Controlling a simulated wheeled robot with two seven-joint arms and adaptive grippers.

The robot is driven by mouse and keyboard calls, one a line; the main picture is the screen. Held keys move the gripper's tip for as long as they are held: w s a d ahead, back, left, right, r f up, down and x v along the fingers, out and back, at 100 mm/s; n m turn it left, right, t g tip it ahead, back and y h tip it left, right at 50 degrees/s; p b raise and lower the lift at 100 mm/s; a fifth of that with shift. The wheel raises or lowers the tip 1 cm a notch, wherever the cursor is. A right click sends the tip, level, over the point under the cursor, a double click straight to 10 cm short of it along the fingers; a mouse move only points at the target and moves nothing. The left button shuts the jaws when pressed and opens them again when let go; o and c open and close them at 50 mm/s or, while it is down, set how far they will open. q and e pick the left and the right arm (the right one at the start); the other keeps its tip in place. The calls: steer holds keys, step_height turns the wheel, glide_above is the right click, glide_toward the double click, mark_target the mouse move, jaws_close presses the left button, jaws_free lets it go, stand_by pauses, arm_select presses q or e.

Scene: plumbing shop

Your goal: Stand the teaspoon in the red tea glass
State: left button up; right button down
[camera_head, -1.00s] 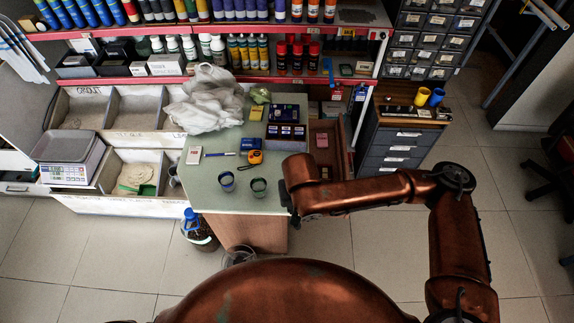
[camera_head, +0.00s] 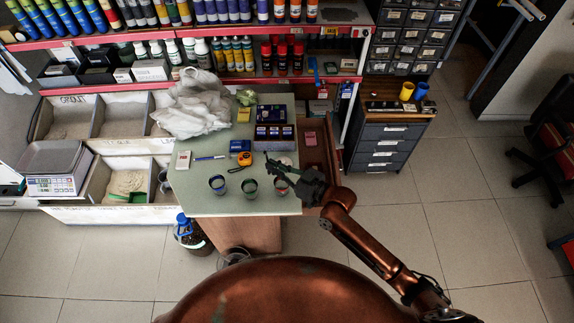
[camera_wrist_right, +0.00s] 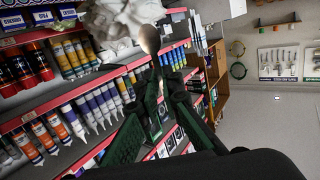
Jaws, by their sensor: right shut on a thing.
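The red tea glass (camera_head: 282,185) stands at the right end of a row of three glasses near the table's front edge. It looks upright, and its red contents or lining show at the rim. My right gripper (camera_head: 272,163) is above the table, just behind and above the red glass in the head view. In the right wrist view the gripper (camera_wrist_right: 158,74) is shut on the teaspoon (camera_wrist_right: 149,40), whose bowl points up and away beyond the fingertips. Much of the spoon's handle is hidden between the fingers. My left gripper is not in view.
A blue glass (camera_head: 217,184) and a green glass (camera_head: 249,187) stand left of the red one. An orange tape measure (camera_head: 244,158), a blue box (camera_head: 274,138) and a white bag (camera_head: 193,105) lie farther back. An open drawer (camera_head: 318,150) is at the table's right.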

steer(key=d+f+t+b, duration=0.1)
steer(key=f+b, duration=0.1)
steer(key=d+f+m+b, duration=0.1)
steer(key=d+f, duration=0.1)
steer(key=f, duration=0.1)
steer(key=w+d+f+t+b, duration=0.1)
steer(key=f+b, duration=0.1)
steer(key=shift+d+f+m+t+h+b, duration=0.2)
steer(key=shift+f+m+t+h+b, duration=0.1)
steer(key=shift+f+b, duration=0.1)
arm_select(q)
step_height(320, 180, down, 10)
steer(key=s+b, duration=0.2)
steer(key=b, duration=0.2)
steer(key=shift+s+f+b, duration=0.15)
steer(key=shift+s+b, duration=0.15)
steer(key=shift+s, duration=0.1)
arm_select(e)
steer(key=shift+f, duration=3.15)
steer(key=c, duration=2)
jaws_free()
steer(key=shift+c, duration=0.2)
